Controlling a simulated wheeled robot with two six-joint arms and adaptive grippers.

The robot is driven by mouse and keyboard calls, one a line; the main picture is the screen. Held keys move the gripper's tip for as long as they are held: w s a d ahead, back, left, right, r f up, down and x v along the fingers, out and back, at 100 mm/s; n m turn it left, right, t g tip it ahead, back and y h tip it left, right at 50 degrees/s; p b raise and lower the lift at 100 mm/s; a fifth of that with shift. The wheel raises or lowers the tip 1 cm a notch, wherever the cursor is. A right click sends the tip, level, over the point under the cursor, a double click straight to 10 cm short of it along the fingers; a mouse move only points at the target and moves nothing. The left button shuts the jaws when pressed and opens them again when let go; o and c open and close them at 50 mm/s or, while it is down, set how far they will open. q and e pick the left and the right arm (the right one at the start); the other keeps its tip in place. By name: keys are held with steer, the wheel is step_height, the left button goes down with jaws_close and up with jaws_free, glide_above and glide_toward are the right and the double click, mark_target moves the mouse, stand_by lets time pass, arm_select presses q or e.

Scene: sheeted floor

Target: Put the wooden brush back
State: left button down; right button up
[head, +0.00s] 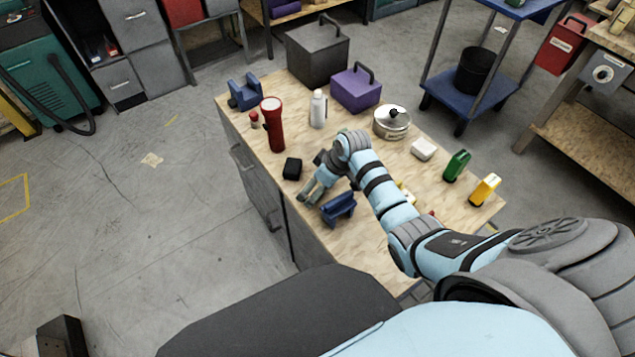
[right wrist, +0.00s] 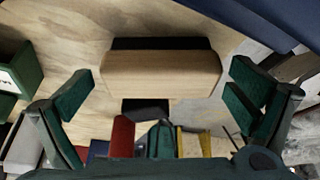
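The wooden brush (right wrist: 162,75) shows in the right wrist view as a pale wooden block with dark parts along its far and near sides. It lies crosswise between the fingers of my right gripper (right wrist: 163,98), with a gap on each side. That gripper is open and empty. In the head view my right gripper (head: 313,190) is low over the workbench, and I cannot make out the brush there. A dark blue holder-like piece (head: 338,209) stands just right of the gripper. My left gripper is out of view.
The workbench (head: 230,104) also bears a red flashlight (head: 273,125), a small black block (head: 292,168), a white bottle (head: 318,109), a lidded pot (head: 391,122), a purple box (head: 356,91) and a dark box (head: 318,55). A blue cart (head: 450,100) stands behind it.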

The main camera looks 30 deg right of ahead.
steer(key=p+v, duration=0.4)
steer(key=v, duration=0.8)
steer(key=shift+r, duration=0.2)
